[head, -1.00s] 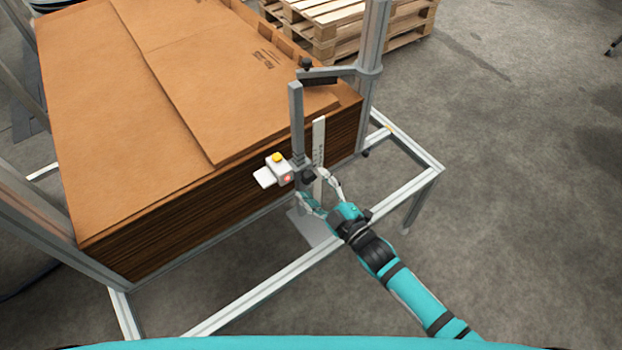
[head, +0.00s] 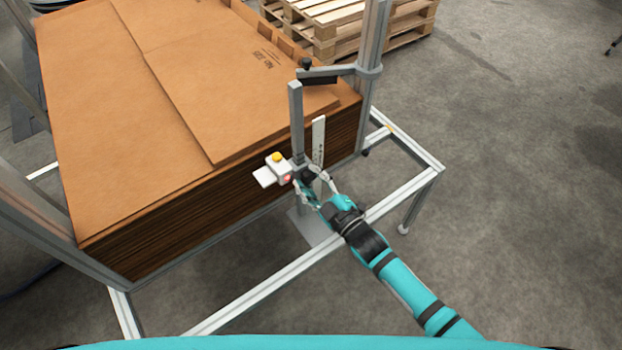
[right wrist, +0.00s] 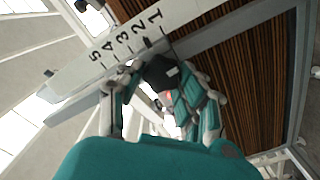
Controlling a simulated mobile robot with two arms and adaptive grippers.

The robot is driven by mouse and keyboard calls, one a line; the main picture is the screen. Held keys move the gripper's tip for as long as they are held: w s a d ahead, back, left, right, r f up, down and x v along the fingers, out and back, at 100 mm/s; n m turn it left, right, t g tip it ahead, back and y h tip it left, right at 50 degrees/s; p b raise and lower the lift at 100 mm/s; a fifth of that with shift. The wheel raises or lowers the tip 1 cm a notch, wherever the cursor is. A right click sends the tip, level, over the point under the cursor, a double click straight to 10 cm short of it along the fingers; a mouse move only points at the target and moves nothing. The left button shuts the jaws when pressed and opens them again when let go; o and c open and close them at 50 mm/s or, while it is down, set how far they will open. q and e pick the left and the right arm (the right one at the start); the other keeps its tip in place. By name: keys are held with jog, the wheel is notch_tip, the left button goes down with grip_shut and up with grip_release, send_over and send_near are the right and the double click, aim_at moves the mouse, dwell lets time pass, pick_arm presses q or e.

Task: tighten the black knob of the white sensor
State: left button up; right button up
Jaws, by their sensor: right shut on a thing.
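The white sensor (head: 279,169) with an orange-yellow cap and a red light sits on a grey upright post (head: 296,121) at the front of the cardboard stack. Its black knob (head: 307,176) faces my right arm. My right gripper (head: 310,181) is shut on the knob, one finger on each side. In the right wrist view the black knob (right wrist: 159,72) shows between the fingers, with the numbered scale (right wrist: 128,42) behind it. The sensor is mostly hidden there behind the knob and fingers. My left gripper is not in view.
A tall stack of brown cardboard (head: 190,90) stands left of the post, inside an aluminium frame (head: 270,287). A bracket arm (head: 335,73) reaches over near the post's top. Wooden pallets (head: 345,25) lie behind. The floor at right is open.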

jog(key=shift+m, duration=0.4)
jog(key=m, duration=0.3)
jog(key=shift+m+p, duration=0.35)
jog(key=shift+m, duration=0.05)
jog(key=m, duration=0.4)
jog(key=shift+d+m, duration=0.1)
jog(key=shift+m, duration=0.2)
jog(key=m, duration=0.4)
jog(key=shift+w+d+f+m+b, duration=0.1)
jog(key=shift+m+b, duration=0.2)
jog(key=shift+b, duration=0.05)
jog(key=m+b, duration=0.1)
jog(key=m, duration=0.4)
jog(key=o, duration=1.2)
jog(key=shift+c, duration=0.2)
jog(key=shift+d, duration=0.1)
